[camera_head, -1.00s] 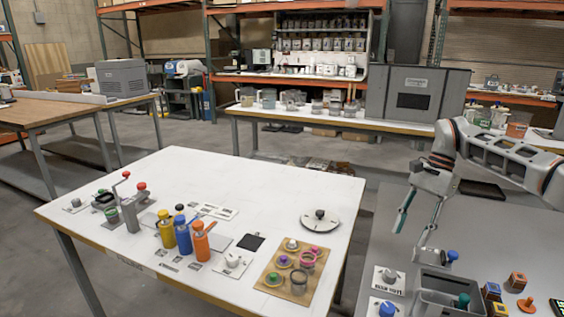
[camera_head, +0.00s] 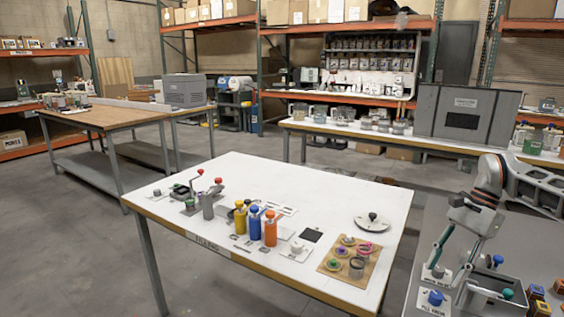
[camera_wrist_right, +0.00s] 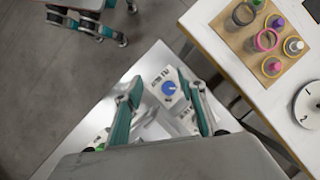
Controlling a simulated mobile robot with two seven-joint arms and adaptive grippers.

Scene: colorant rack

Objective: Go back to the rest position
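My right gripper (camera_head: 452,252) hangs over the near edge of the grey table at the right of the head view. Its two teal fingers stand apart with nothing between them. In the right wrist view the same gripper (camera_wrist_right: 163,106) is open, with a blue-knob valve block (camera_wrist_right: 168,88) below and between the fingers. My left gripper does not show in the head view. A grey, black and teal part (camera_wrist_right: 88,22) at the upper left of the right wrist view is mine; I cannot tell whether it is the left gripper.
The white table (camera_head: 300,190) holds yellow, blue and orange bottles, a wooden board (camera_head: 334,268) with rings, and a round dial (camera_head: 372,223). A grey bin (camera_head: 490,288) and a blue-knob block (camera_head: 434,300) stand by my right gripper. Floor at left is open.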

